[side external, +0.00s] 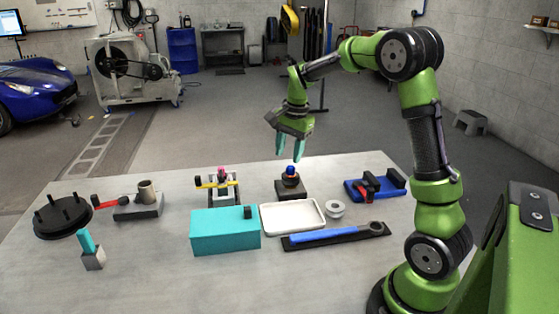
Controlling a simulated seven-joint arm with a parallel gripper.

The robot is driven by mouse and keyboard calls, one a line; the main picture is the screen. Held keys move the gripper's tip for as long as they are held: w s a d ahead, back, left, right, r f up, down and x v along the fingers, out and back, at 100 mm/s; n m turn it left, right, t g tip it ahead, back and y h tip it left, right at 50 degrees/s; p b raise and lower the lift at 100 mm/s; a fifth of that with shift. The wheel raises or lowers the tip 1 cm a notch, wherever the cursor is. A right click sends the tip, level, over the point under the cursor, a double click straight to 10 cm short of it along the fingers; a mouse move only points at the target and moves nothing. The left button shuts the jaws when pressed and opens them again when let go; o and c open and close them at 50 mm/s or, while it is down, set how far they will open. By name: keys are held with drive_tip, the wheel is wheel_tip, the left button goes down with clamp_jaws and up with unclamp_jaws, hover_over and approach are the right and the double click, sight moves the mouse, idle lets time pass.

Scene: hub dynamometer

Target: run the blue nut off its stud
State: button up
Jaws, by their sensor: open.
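The blue nut (291,170) sits on top of a short dark post on a dark block (291,189), at the back middle of the table. The stud itself is hidden by the nut or too small to make out. My gripper (290,148) points down with its two teal fingers apart and empty. In this view its fingertips show just above and around the nut's place in the picture. I cannot tell the exact gap in depth between the fingers and the nut.
A white tray (264,228), a teal box (225,248) and a blue-handled wrench (325,235) lie in front of the block. A grey ring (335,209) and a blue fixture (362,191) are to the right. A fixture with a yellow bar (214,184) is left.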

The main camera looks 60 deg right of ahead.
sight(291, 167)
drive_tip(key=w+d+m, duration=0.1)
drive_tip(key=d+m, duration=0.1)
drive_tip(key=w+d+f+m, duration=0.1)
drive_tip(key=d+m, duration=0.1)
drive_tip(key=m, duration=0.1)
drive_tip(key=w+d+m+g, duration=0.1)
drive_tip(key=d+m, duration=0.2)
drive_tip(key=shift+w+d+f+h, duration=0.1)
drive_tip(key=shift+w+f+h, duration=0.2)
drive_tip(key=shift+w, duration=0.05)
drive_tip(key=shift+r+m, duration=0.2)
drive_tip(key=shift+m, duration=0.2)
drive_tip(key=shift+s+f+m, duration=0.1)
drive_tip(key=shift+f+m, duration=0.15)
drive_tip(key=shift+m, duration=0.05)
drive_tip(key=shift+a+f, duration=0.2)
drive_tip(key=shift+f, duration=3.65)
drive_tip(key=shift+c, duration=0.2)
